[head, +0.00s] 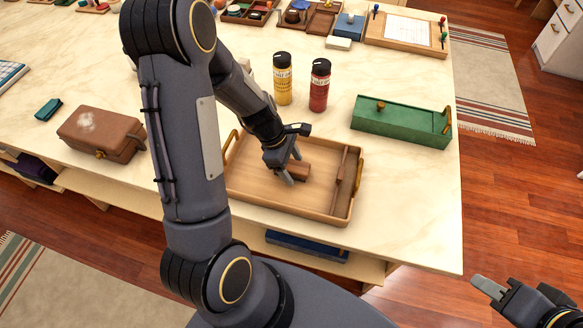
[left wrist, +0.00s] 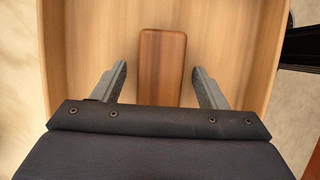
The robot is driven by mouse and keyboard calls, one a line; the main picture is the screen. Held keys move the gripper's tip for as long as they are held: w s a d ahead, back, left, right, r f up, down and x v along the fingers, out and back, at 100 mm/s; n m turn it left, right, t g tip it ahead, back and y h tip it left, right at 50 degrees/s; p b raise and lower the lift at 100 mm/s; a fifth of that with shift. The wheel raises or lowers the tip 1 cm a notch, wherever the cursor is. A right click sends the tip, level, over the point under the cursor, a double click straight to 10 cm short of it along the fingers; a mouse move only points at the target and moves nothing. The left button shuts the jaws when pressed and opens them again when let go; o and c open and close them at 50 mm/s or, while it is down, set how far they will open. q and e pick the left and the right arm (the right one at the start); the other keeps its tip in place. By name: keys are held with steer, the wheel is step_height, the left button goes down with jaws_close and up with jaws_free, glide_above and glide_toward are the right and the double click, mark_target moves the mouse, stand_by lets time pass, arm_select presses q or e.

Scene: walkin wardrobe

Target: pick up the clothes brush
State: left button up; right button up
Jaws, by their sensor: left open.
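The clothes brush (head: 293,171) appears as a brown wooden block lying in the wooden tray (head: 290,212). In the left wrist view the brush (left wrist: 162,65) lies between the two fingers, with a gap on each side. My left gripper (head: 293,169) is open, its fingers pointing down at the brush; it also shows in the left wrist view (left wrist: 162,88). The near end of the brush is hidden behind the gripper body, and its bristles are not visible. My right gripper (head: 488,290) is at the lower right, off the table, its jaw opening unclear.
A slim brown wooden piece (head: 342,168) lies along the tray's right side. A yellow bottle (head: 283,80) and a red bottle (head: 319,88) stand behind the tray. A green box (head: 400,122) is to the right, a brown case (head: 101,134) to the left. The table's front right is clear.

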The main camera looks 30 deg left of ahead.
arm_select(q)
steer(key=shift+f, duration=0.25)
stand_by(0.5)
steer(key=c, duration=1.1)
steer(key=shift+r, duration=0.15)
steer(key=shift+r, duration=0.25)
step_height(320, 180, up, 3)
steer(key=shift+w+f, duration=0.1)
steer(key=shift+f, duration=0.1)
steer(key=s+a+r, duration=0.2)
steer(key=s+r, duration=0.1)
steer(key=s, duration=0.1)
steer(key=s+a+r+p, duration=0.1)
steer(key=s+a+r, duration=0.1)
steer(key=s+r, duration=0.1)
steer(key=s+a+r, duration=0.3)
steer(key=s+r, duration=0.1)
steer(key=s, duration=0.1)
steer(key=shift+s, duration=0.2)
